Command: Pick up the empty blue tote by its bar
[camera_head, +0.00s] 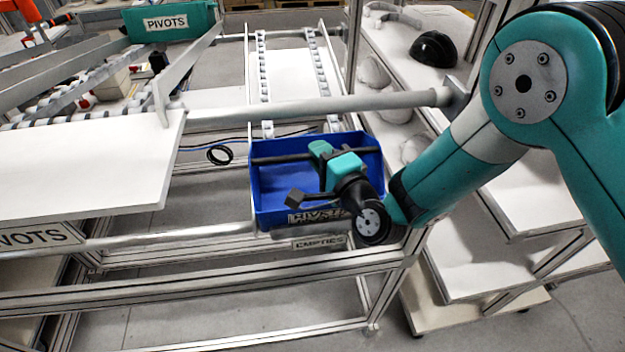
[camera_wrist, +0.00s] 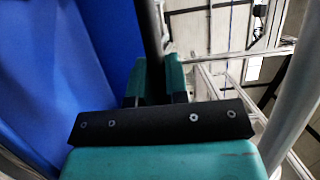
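The blue tote (camera_head: 277,185) sits at the front end of a roller lane, with a "RIVETS" label on its front; the visible part of its inside is empty. Its dark bar (camera_head: 280,158) runs across the top from side to side. My gripper (camera_head: 320,150) is over the tote with its fingers at the middle of the bar. In the wrist view the bar (camera_wrist: 152,30) passes between the teal fingers (camera_wrist: 157,80), which are close together against it. The blue tote wall (camera_wrist: 60,70) fills the left side there. My wrist hides the tote's front right part.
An "EMPTIES" label (camera_head: 319,243) is on the rack below the tote. A grey rail (camera_head: 320,105) crosses behind it. A white shelf (camera_head: 90,180) is on the left, with a green "PIVOTS" tote (camera_head: 170,22) beyond. Shelves with a black helmet shell (camera_head: 433,48) stand right.

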